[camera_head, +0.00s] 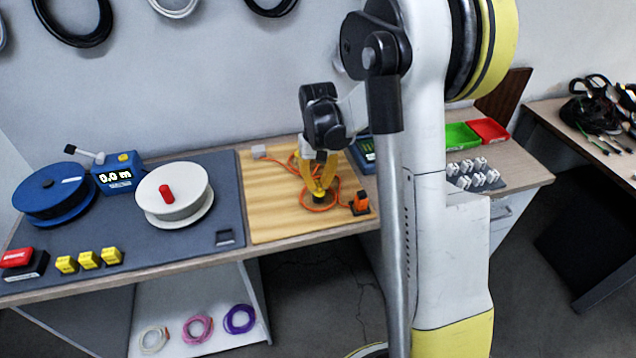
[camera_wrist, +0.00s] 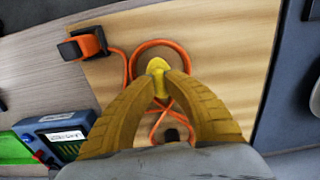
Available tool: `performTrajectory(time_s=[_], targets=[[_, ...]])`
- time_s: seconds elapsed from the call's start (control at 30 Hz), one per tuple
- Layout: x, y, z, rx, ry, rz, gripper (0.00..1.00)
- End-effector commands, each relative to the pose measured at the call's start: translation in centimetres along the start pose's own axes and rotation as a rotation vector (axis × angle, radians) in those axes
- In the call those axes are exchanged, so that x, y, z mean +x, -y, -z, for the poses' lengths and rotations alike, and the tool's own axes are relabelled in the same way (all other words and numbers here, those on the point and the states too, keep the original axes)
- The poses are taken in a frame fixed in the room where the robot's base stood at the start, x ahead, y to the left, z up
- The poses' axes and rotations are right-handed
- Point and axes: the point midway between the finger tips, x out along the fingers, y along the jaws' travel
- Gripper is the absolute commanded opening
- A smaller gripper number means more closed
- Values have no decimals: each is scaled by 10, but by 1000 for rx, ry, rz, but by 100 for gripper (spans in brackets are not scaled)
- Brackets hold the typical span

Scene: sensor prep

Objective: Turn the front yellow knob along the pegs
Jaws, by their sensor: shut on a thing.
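The yellow knob (camera_wrist: 157,66) is at the top centre of the wrist view, between my fingertips. My gripper (camera_wrist: 160,84) is shut on it from above, one yellow finger on each side. In the head view my gripper (camera_head: 319,191) points down at the wooden board, and the knob's dark base (camera_head: 319,198) shows just under the fingertips. An orange cable (camera_wrist: 180,50) loops around the knob and crosses itself on the board. The pegs cannot be told apart; my fingers and the cable cover part of that area.
The wooden board (camera_head: 265,212) lies on the workbench. An orange-and-black connector (camera_head: 360,203) stands at its right edge. A grey block (camera_head: 259,152) sits at the back left. A white spool (camera_head: 173,194) stands on the dark mat to the left. My arm hides part of the bench.

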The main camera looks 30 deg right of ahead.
Motion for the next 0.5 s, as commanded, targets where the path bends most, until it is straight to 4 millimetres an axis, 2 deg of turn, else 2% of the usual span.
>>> performTrajectory(time_s=[0.23, 0.27, 0.3, 0.33, 0.5], targets=[[0, 0, 0, 0, 1, 0, 0], [0, 0, 0, 0, 1, 0, 19], [0, 0, 0, 0, 1, 0, 31], [0, 0, 0, 0, 1, 0, 36], [0, 0, 0, 1, 0, 0, 36]])
